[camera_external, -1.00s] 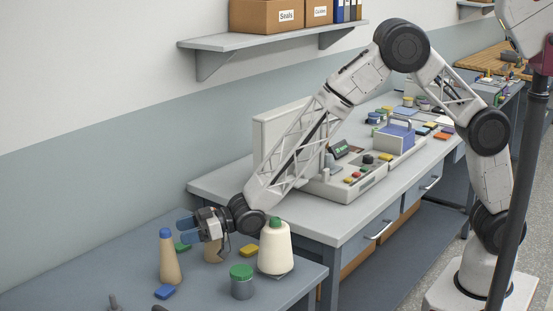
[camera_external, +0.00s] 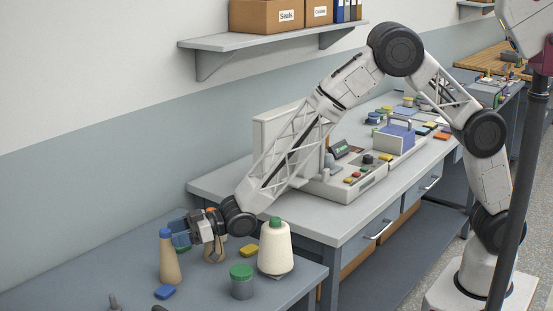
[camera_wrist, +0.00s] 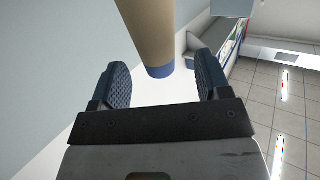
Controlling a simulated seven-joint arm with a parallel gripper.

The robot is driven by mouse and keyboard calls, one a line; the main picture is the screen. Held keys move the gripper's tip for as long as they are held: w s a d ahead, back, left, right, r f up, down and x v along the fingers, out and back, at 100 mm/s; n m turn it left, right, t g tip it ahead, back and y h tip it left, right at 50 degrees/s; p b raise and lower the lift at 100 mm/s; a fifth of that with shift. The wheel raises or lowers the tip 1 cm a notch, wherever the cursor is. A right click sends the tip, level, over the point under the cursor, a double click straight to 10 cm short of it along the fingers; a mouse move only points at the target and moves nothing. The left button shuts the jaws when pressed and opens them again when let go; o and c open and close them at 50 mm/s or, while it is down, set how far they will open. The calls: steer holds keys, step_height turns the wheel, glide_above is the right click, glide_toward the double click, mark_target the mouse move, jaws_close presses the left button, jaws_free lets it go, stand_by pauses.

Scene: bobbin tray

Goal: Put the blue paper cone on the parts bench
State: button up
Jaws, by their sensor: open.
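The tan paper cone with a blue tip (camera_external: 168,265) stands upright on the near blue-grey table (camera_external: 90,275). My gripper (camera_external: 181,230) is open beside the cone's upper part, on its right. In the wrist view, the cone (camera_wrist: 150,30) with its blue tip (camera_wrist: 160,71) appears between the two open fingers (camera_wrist: 162,82), apart from both. A second tan cone with an orange top (camera_external: 213,252) stands partly hidden behind my gripper. A grey bench with drawers (camera_external: 335,230) stands behind; I cannot tell which surface is the parts bench.
A cream cone with a green top (camera_external: 274,248) and a green-lidded grey jar (camera_external: 241,282) stand to the right. Yellow (camera_external: 249,251) and blue (camera_external: 165,292) blocks lie near the cones. The grey bench carries a machine (camera_external: 350,180) and several small parts.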

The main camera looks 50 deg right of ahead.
mark_target(161, 237)
steer(key=shift+a, duration=0.1)
steer(key=shift+x, duration=2.5)
steer(key=shift+w, duration=0.1)
jaws_close()
steer(key=shift+r, duration=0.1)
step_height(161, 237, up, 10)
stand_by(0.4)
